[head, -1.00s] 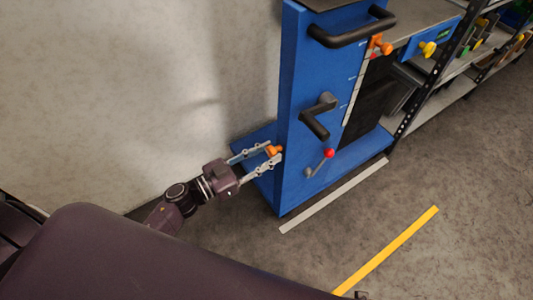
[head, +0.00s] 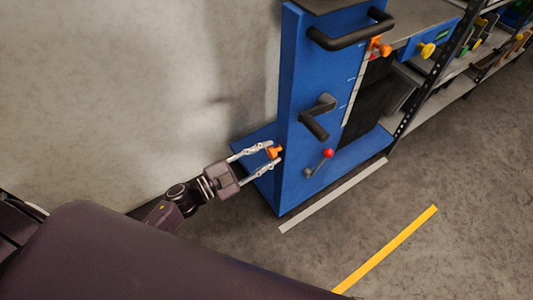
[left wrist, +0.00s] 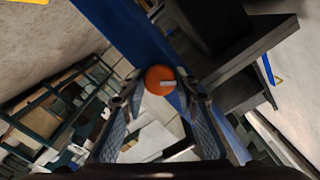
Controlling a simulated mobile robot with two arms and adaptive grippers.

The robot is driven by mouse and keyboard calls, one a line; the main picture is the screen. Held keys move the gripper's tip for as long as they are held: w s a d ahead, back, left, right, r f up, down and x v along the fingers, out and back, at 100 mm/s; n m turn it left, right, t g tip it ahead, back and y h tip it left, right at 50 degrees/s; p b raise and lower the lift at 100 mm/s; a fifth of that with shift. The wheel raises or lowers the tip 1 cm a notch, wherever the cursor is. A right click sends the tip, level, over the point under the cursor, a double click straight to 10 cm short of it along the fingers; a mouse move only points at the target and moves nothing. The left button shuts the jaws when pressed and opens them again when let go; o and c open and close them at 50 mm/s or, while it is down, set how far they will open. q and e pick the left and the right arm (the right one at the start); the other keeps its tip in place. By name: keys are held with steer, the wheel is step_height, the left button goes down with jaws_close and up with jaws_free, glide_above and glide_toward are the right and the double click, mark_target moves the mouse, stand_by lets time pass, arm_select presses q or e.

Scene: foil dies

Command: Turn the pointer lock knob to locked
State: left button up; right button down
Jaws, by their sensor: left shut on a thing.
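The pointer lock knob is a small orange knob (head: 273,151) low on the narrow left side of the blue cart (head: 296,100). My left gripper (head: 272,153) reaches in from the left and is shut on the knob, one finger on each side. In the left wrist view its fingertips (left wrist: 160,82) flank the cap. The knob's base and any position marks around it cannot be made out. My right gripper is not in view.
The cart's front carries a black bar handle (head: 350,31), a black crank (head: 315,118) and a red-ball lever (head: 328,153). Shelving (head: 440,88) stands to the right. A pale wall (head: 140,90) is behind my left arm. The floor before the cart is clear.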

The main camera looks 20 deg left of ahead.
arm_select(q)
steer(key=shift+m, duration=1)
steer(key=m, duration=0.2)
steer(key=shift+f+m+b, duration=0.1)
steer(key=shift+m+b, duration=0.2)
steer(key=shift+m, duration=0.5)
steer(key=shift+m+b, duration=0.4)
steer(key=shift+m, duration=0.8)
steer(key=shift+m+b, duration=0.35)
steer(key=shift+m, duration=1.05)
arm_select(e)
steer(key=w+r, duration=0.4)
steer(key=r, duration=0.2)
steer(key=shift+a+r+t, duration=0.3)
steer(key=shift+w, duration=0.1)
arm_select(q)
steer(key=o, duration=1.1)
steer(key=shift+o, duration=0.2)
